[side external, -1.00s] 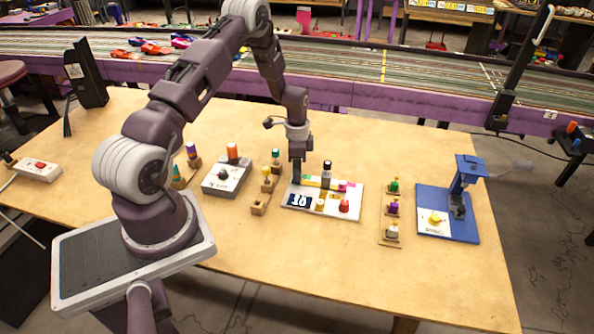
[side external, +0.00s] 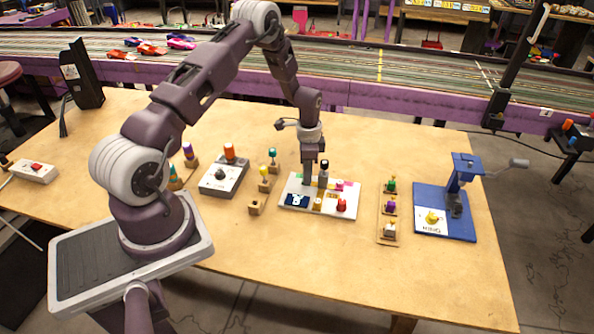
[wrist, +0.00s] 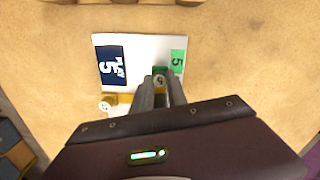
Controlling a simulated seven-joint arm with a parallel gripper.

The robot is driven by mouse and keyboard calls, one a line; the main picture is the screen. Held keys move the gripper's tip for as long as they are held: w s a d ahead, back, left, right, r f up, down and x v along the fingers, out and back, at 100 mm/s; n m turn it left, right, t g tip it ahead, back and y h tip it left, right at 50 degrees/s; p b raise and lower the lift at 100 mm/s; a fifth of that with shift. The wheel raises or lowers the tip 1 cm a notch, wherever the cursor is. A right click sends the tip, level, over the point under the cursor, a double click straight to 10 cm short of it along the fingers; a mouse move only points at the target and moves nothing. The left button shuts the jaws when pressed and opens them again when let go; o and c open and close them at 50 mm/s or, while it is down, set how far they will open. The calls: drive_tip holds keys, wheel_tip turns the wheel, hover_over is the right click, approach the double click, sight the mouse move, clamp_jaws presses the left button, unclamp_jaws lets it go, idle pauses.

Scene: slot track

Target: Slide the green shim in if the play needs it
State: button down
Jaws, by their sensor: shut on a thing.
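The white play board (side external: 330,213) lies mid-table; its dark label (side external: 297,201) reads PLAY 5 in the wrist view (wrist: 111,66). My gripper (side external: 308,184) points down over the board's left part and is shut on a small piece (wrist: 160,71). That piece shows green at its top, mostly hidden by the fingers. A green patch marked 5 (wrist: 178,61) lies beside the fingertips. Two green-topped pieces stand in racks, one right of the board (side external: 391,187) and one left (side external: 272,154). I cannot tell which green piece is the shim.
A blue press (side external: 466,168) is at the right. The table front is clear.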

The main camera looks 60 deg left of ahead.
drive_tip(key=shift+w+d+r, duration=0.1)
drive_tip(key=shift+w+d, duration=0.1)
drive_tip(key=shift+w, duration=0.05)
drive_tip(key=c, duration=1.5)
unclamp_jaws()
drive_tip(key=shift+o, duration=0.9)
wheel_tip(320, 180, up, 7)
drive_tip(key=shift+r, duration=0.15)
drive_tip(key=s+d+r+n+t, duration=0.1)
drive_tip(key=s+d+r, duration=0.1)
drive_tip(key=d+r, duration=0.35)
drive_tip(key=s+d+r+n, duration=0.1)
drive_tip(key=s+d+r, duration=0.1)
drive_tip(key=r, duration=0.7)
drive_tip(key=s+d+r+t, duration=0.1)
drive_tip(key=s+d+r, duration=0.15)
drive_tip(key=r, duration=0.45)
drive_tip(key=s+d+r+n+t, duration=0.1)
drive_tip(key=s+d+r, duration=0.1)
drive_tip(key=s, duration=0.4)
drive_tip(key=s+d+r+n+t, duration=0.1)
drive_tip(key=s+d+r, duration=0.2)
drive_tip(key=s+d, duration=0.2)
drive_tip(key=s+d+r+n+t, duration=0.1)
drive_tip(key=s+d+r+n, duration=0.1)
drive_tip(key=s, duration=0.7)
drive_tip(key=shift+s+d+r+t, duration=0.15)
drive_tip(key=shift+s+d+t, duration=0.15)
drive_tip(key=shift+d, duration=0.6)
